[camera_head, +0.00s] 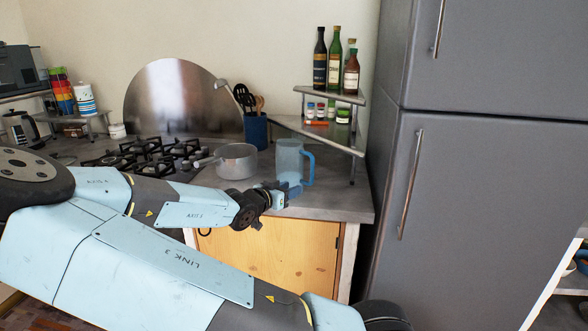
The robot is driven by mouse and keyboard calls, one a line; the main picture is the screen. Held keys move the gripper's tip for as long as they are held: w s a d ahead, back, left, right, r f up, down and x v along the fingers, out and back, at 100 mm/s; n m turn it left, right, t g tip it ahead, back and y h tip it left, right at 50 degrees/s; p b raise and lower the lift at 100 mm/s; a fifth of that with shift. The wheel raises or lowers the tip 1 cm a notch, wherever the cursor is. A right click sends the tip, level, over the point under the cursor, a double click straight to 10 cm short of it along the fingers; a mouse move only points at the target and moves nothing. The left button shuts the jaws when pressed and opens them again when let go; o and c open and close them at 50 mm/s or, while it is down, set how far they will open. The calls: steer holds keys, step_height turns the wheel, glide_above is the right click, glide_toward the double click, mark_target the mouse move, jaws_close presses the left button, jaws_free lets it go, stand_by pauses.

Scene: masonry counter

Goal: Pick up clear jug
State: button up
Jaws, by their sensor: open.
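The clear jug (289,159) is a translucent bluish pitcher with a blue handle on its right side. It stands upright on the grey counter (335,203), near the front right end. My gripper (284,189) is at the end of my light blue arm, in front of the jug's lower part and overlapping it in the picture. The gripper is open. Its fingers are small here, and I cannot tell whether they touch the jug. The jug's base is partly hidden behind the gripper.
A metal saucepan (237,162) stands just left of the jug, its handle pointing left. A blue utensil holder (256,130) is behind. A corner shelf (345,147) with bottles and jars rises behind the jug. The gas hob (150,155) is left; the grey fridge (480,200) is right.

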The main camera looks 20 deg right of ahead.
step_height(320, 180, up, 3)
steer(key=a+h, duration=0.1)
steer(key=h, duration=0.1)
glide_toward(313, 163)
steer(key=x, duration=0.5)
steer(key=shift+m, duration=0.3)
steer(key=shift+w+x, duration=0.2)
steer(key=shift+x, duration=2.5)
steer(key=shift+a+f, duration=0.1)
steer(key=shift+f, duration=0.1)
steer(key=shift+c, duration=0.2)
jaws_close()
